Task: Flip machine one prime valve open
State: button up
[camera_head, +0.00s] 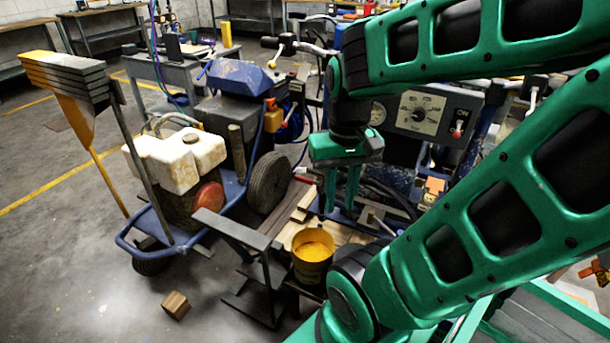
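A blue line striper (238,80) with a white tank (175,157) in front and a black wheel (268,182) stands left of my arm. An orange fitting (272,115) sits on its right side, and a small red-tipped part (304,179) shows lower down. I cannot tell which part is the prime valve, or its position. A second machine with a dial and switch panel (420,108) stands behind my arm, partly hidden. My gripper (341,203) points down between the machines, right of the wheel. Its two green fingers are apart with nothing visible between them.
A yellow bucket (312,256) of yellow material stands below my gripper, beside a dark metal stand (255,270). Wooden boards (290,212) lie near the wheel. A small wood block (175,305) lies on the floor. Open floor (60,250) extends at left.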

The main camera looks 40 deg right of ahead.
aim_at(303, 181)
jog(key=w+d+f+g+h, duration=0.2)
jog(key=w+d+f+h, duration=0.35)
jog(key=w+f, duration=0.2)
jog(key=w+d+f+g+h, duration=0.2)
jog(key=w+d+f+h, duration=0.3)
jog(key=f, duration=0.4)
jog(key=w+f+n+t+h, duration=0.2)
jog(key=w+n+t, duration=0.1)
jog(key=w, duration=0.2)
jog(key=w+d+f+n+t+h, duration=0.1)
jog(key=w+f+n+t+h, duration=0.1)
jog(key=w, duration=0.3)
jog(key=w+f+n+t+h, duration=0.2)
jog(key=w+f+n+t, duration=0.1)
jog(key=w+n+t, duration=0.2)
jog(key=shift+w+d+h, duration=0.25)
jog(key=shift+w+h, duration=0.1)
jog(key=x, duration=1)
jog(key=shift+d, duration=0.2)
jog(key=shift+w, duration=0.1)
